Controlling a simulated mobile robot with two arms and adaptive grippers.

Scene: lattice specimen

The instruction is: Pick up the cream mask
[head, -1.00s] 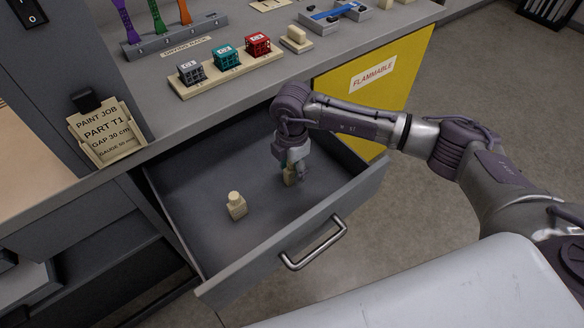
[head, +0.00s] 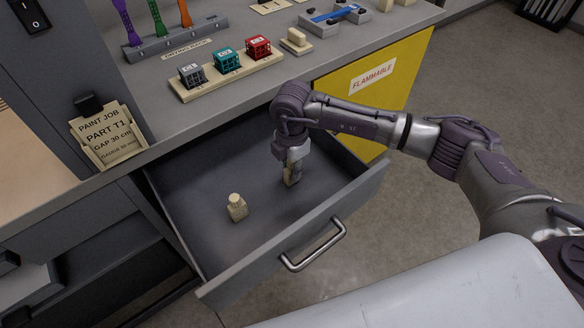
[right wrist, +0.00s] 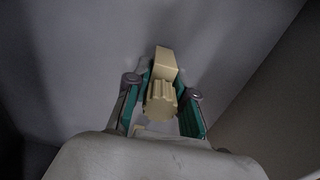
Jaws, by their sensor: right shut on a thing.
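My right gripper (head: 292,172) points down into the open drawer. It is shut on a cream piece with a ribbed round knob, which looks like the cream mask (right wrist: 161,100). In the right wrist view, the green-lined fingers of my right gripper (right wrist: 160,92) press on both sides of it. In the head view the fingers mostly hide the held piece, low over the drawer floor; I cannot tell whether it touches the floor. A second cream piece (head: 237,208), a block with a round knob, stands apart to the left. My left gripper is not in view.
The drawer (head: 205,255) has raised walls and a metal handle (head: 314,247) in front. On the counter above stand a cream rack (head: 225,78) with grey, teal and red cubes, and a cream block (head: 296,41). A yellow cabinet (head: 395,75) is at right.

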